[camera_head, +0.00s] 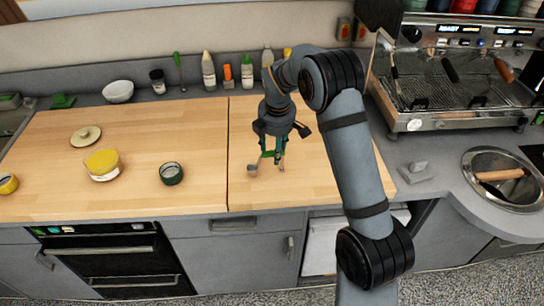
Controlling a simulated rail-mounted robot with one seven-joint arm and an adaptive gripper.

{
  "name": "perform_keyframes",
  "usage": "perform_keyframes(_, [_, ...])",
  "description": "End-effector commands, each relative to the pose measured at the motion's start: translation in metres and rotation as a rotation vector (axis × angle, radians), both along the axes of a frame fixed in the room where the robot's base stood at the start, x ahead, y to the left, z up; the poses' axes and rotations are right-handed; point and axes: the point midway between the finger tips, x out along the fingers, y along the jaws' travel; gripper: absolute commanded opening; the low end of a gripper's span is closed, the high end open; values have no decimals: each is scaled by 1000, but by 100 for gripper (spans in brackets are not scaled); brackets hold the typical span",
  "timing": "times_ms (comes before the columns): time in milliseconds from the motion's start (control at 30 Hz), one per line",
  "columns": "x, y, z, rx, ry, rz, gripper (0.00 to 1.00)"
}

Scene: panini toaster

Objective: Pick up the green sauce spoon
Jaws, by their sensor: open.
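My gripper (272,162) points down over the right wooden board, its two fingers apart and open. Between and just behind the fingers is a green strip, which seems to be part of a green spoon. A small grey spoon bowl (252,171) lies on the board just left of the fingers; I cannot tell whether it joins the green strip. Whether the fingers touch the spoon is unclear. Another green-handled utensil (177,61) stands upright at the back wall.
A bowl of yellow sauce (102,164), a dark green jar (171,173) and a round lid (86,136) sit on the left board (130,195). Bottles (208,70) line the back. An espresso machine (455,80) and a sink (503,178) are at right.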

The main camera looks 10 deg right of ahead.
Motion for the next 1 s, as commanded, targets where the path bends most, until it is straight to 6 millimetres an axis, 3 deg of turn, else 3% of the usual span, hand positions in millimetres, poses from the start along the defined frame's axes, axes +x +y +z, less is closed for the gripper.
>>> perform_keyframes(167, [3, 1, -17, 1, 0, 1, 46])
perform_keyframes(400, [4, 1, -18, 1, -1, 0, 46])
perform_keyframes(1000, [4, 1, -18, 1, -1, 1, 11])
